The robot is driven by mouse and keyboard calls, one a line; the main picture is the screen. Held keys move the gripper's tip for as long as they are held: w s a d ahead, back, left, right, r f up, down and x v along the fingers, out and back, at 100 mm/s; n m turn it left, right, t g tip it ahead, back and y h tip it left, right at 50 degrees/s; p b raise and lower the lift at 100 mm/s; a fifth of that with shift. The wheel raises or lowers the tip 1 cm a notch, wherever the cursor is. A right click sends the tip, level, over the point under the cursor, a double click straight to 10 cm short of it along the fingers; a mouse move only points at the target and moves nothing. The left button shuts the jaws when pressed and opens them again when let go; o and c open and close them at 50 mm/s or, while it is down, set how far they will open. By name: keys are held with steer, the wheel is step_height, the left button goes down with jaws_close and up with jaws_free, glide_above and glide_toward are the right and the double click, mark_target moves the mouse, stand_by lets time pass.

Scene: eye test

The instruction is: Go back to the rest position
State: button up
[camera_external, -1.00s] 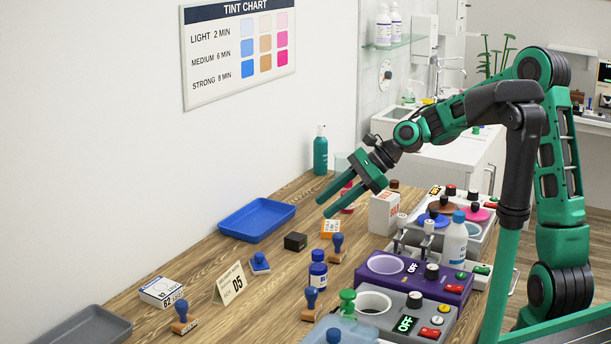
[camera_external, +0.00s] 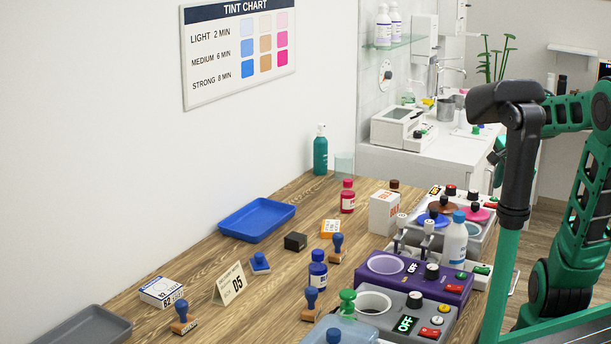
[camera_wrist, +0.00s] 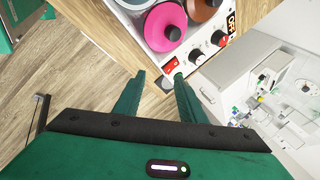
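My gripper (camera_wrist: 159,78) shows in the wrist view with its two green fingers apart and nothing between them. It is beside the table's end, near the control panel of the wax warmer (camera_wrist: 208,62); the distance is hard to tell. A small green part shows behind my dark column there, and the gripper itself is mostly hidden.
The wooden table (camera_external: 205,266) holds a blue tray (camera_external: 257,234), bottles, stamps, a white box (camera_external: 383,212), a purple unit (camera_external: 452,289) and a grey unit (camera_external: 440,312). A white counter (camera_external: 440,165) stands behind. Wooden floor (camera_wrist: 75,75) shows left of the fingers.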

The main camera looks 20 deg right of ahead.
steer(key=s+d+f+n+g+y, duration=0.1)
steer(key=s+d+f+n+g, duration=0.1)
steer(key=s+n, duration=0.3)
steer(key=s+d+f+n+g+y, duration=0.1)
steer(key=s+n, duration=0.5)
steer(key=s, duration=0.8)
step_height(320, 180, down, 4)
steer(key=d+g, duration=0.1)
steer(key=g, duration=0.1)
steer(key=shift+s+d+g+y, duration=0.2)
steer(key=shift+s+g+y, duration=0.1)
steer(key=shift+g, duration=0.1)
